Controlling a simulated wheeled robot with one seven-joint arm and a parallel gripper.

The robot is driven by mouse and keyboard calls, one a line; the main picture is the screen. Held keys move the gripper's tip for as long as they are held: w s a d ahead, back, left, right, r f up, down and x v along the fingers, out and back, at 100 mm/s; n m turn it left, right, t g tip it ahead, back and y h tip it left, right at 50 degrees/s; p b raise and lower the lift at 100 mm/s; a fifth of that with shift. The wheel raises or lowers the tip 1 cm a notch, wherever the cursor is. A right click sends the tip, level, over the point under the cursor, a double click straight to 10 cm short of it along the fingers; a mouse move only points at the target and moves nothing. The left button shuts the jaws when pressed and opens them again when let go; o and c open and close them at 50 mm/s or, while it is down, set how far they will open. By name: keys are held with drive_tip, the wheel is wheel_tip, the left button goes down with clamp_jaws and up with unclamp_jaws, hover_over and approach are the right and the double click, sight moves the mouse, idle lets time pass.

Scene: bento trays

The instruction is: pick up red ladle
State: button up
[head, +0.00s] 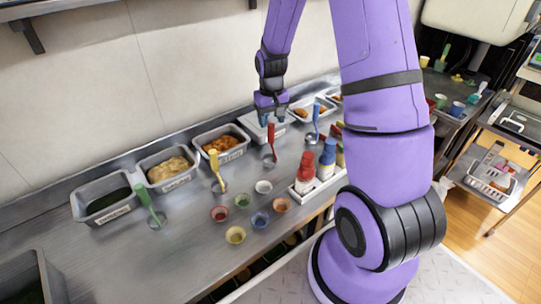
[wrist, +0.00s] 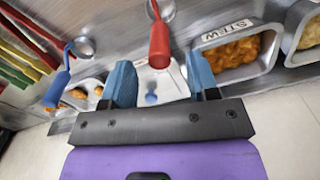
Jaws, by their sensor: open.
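The red ladle (head: 270,142) stands on the steel counter with its handle up, in front of a white-lidded tray. In the wrist view its red handle (wrist: 159,42) is above the gap between my fingers, apart from them. My gripper (head: 271,112) is above and behind the ladle, near the wall side of the counter. In the wrist view my gripper (wrist: 162,82) has its two blue fingers spread apart with nothing held between them.
A blue ladle (head: 315,118), a yellow ladle (head: 216,170) and a green ladle (head: 149,205) stand along the counter. Trays of food, including a stew tray (head: 221,151), line the wall. Small coloured bowls and a bottle rack (head: 302,191) are in front.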

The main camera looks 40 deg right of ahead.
drive_tip(key=shift+w+d+f, duration=0.1)
drive_tip(key=shift+w+f, duration=0.05)
drive_tip(key=shift+f, duration=1.2)
drive_tip(key=shift+w+f, duration=0.1)
drive_tip(key=shift+f, duration=1.25)
clamp_jaws()
